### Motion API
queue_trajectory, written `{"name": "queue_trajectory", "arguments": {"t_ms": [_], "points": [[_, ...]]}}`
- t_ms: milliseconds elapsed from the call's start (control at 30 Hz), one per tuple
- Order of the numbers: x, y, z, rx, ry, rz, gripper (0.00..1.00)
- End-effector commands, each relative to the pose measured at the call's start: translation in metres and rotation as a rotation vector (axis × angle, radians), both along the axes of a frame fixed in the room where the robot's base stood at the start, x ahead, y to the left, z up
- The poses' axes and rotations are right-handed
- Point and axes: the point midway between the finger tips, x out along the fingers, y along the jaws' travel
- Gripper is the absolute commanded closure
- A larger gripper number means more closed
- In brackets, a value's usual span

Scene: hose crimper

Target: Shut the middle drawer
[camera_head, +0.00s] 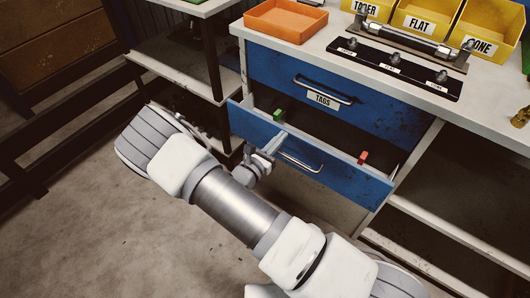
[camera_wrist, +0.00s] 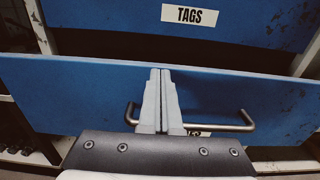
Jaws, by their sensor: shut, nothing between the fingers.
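The blue drawer (camera_head: 348,179) below the drawer labelled TAGS stands open, pulled out from the cabinet. Its front also shows in the wrist view (camera_wrist: 60,95). Its bar handle (camera_head: 301,163) also shows in the wrist view (camera_wrist: 235,127), partly hidden behind my fingers. My gripper (camera_head: 276,144) is shut and empty, at the left part of the drawer front. In the wrist view my fingertips (camera_wrist: 160,73) sit in front of the drawer front, near its upper edge and above the handle. I cannot tell whether they touch it. A label below the handle is mostly hidden.
The TAGS drawer (camera_head: 300,84) above is shut. A green piece (camera_head: 279,115) and a red piece (camera_head: 362,157) show at the open drawer. An orange tray (camera_head: 286,20) and yellow bins (camera_head: 418,24) stand on the worktop. Open shelves flank the cabinet. Floor at left is clear.

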Motion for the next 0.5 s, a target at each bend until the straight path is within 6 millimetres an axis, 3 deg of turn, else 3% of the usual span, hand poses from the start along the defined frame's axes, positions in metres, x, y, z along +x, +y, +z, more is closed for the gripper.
{"name": "queue_trajectory", "arguments": {"t_ms": [200, 500], "points": [[0.045, -0.037, 0.000, 0.000, -0.003, -0.004, 1.00], [0.088, -0.069, 0.000, 0.000, -0.001, -0.001, 1.00]]}}
